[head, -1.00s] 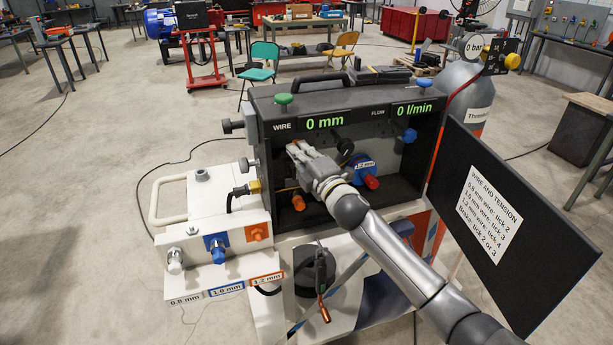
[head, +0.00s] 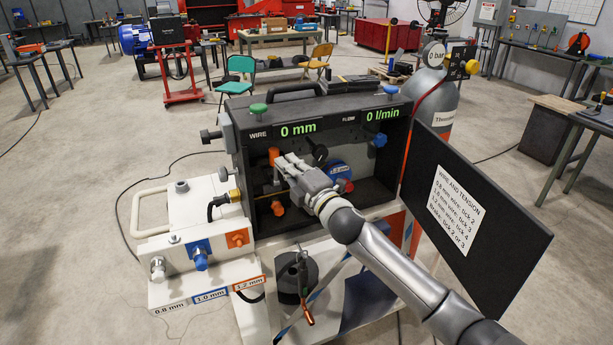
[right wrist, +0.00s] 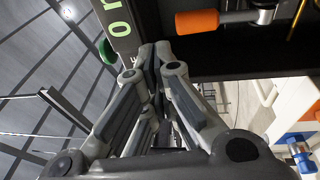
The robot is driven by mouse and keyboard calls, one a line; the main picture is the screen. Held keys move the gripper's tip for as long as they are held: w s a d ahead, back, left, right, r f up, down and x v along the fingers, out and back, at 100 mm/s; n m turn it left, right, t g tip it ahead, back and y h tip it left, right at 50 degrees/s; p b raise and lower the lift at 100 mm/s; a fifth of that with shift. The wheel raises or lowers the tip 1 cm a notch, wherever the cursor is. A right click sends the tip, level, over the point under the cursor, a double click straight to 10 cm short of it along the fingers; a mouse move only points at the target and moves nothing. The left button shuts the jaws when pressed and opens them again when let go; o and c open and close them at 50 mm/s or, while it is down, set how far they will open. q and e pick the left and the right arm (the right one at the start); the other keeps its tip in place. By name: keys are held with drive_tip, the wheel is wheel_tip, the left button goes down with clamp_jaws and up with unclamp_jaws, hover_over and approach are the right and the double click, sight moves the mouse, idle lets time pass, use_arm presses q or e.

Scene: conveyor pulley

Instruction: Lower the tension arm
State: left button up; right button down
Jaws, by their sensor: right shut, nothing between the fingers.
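The wire feeder is an open black box (head: 355,115) with green readouts of 0 mm and 0 l/min. An orange handle (head: 273,155), which looks like the tension arm's, stands inside its upper left part. In the right wrist view the orange handle (right wrist: 197,22) lies sideways at the top, joined to a metal end piece. My right gripper (head: 284,163) is shut and empty, just right of the handle in the head view. In the right wrist view its fingertips (right wrist: 158,52) are below and left of the handle, with a visible gap. My left gripper is out of view.
A blue spool part (head: 338,170) and a lower orange knob (head: 277,208) are inside the box. The open door (head: 485,200) with a printed wire and tension chart stands at right. A gas cylinder (head: 430,90) is behind.

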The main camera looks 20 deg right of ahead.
drive_tip(key=shift+s+d+r+b, duration=0.55)
drive_tip(key=shift+s+d+b, duration=0.45)
drive_tip(key=shift+s, duration=2.3)
drive_tip(key=s+a+f+m+g+h, duration=0.15)
drive_tip(key=s+f+m+g, duration=0.25)
drive_tip(key=s+f+m, duration=0.45)
drive_tip(key=s+f+m+g+h, duration=0.3)
drive_tip(key=s+f, duration=0.3)
drive_tip(key=f, duration=0.6)
drive_tip(key=s+a+f+m+g, duration=0.1)
drive_tip(key=s+f+m+g, duration=0.35)
drive_tip(key=s, duration=0.75)
drive_tip(key=s+f+m+g, duration=0.35)
drive_tip(key=s+f, duration=0.25)
drive_tip(key=s, duration=0.6)
wheel_tip(320, 180, down, 27)
drive_tip(key=g+b, duration=0.2)
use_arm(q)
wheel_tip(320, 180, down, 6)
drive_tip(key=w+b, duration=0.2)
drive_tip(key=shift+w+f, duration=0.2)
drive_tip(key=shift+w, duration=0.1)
use_arm(e)
drive_tip(key=s+d+f+g, duration=0.1)
drive_tip(key=s+d+f, duration=0.2)
drive_tip(key=s+f, duration=1.5)
drive_tip(key=shift+f+n, duration=0.45)
